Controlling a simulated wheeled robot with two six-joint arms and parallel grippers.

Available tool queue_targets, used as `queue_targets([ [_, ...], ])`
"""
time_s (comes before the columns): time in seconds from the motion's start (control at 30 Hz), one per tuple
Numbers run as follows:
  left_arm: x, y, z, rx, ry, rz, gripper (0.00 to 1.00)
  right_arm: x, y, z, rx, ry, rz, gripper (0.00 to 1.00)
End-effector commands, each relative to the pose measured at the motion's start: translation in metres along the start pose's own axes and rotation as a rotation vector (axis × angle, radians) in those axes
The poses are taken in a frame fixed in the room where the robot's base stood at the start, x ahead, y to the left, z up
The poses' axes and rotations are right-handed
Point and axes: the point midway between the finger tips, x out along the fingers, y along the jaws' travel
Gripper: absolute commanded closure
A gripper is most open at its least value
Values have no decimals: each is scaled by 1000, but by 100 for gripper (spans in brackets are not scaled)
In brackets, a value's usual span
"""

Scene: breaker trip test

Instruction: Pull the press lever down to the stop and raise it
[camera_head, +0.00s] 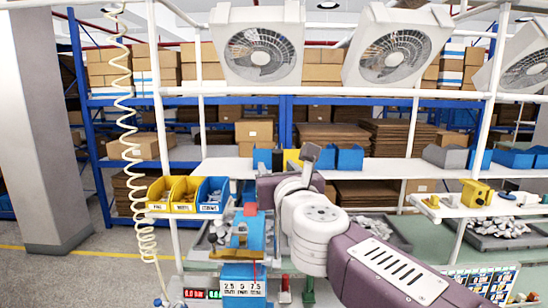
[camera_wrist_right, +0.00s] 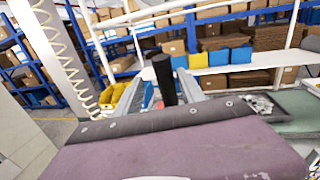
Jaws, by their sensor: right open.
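The press (camera_head: 247,236), with blue and yellow parts, stands on the bench left of centre in the head view, partly covered by my right arm. A dark bar with a rounded end (camera_head: 311,152), seemingly the lever's grip, rises above my arm. In the right wrist view a black cylindrical handle (camera_wrist_right: 166,85) stands nearly upright between the grey fingers of my right gripper (camera_wrist_right: 158,74). The fingers are apart, one on each side of the handle; whether either touches it I cannot tell. The handle's lower end is hidden by my wrist. My left gripper is not in view.
Yellow and blue bins (camera_head: 183,193) sit left of the press. Red and green displays (camera_head: 204,294) and a number sign (camera_head: 244,287) stand at the front. A coiled cord (camera_head: 130,130) hangs at left. A yellow device (camera_head: 476,193) is on the right shelf.

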Motion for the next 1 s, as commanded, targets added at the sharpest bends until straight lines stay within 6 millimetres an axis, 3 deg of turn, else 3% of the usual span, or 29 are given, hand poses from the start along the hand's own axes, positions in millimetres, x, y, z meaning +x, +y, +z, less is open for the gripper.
queue_targets([
  [0.1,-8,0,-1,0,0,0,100,26,-1,1,-3,4,-3,53],
  [0.23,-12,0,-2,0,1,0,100,44,0,0,-3,3,-1,53],
  [0.57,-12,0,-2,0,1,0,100,52,0,-1,-3,2,0,53],
  [0.77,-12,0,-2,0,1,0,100,52,0,-1,-4,2,1,100],
  [1.0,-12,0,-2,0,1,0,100,52,0,-2,-4,3,-1,100],
])
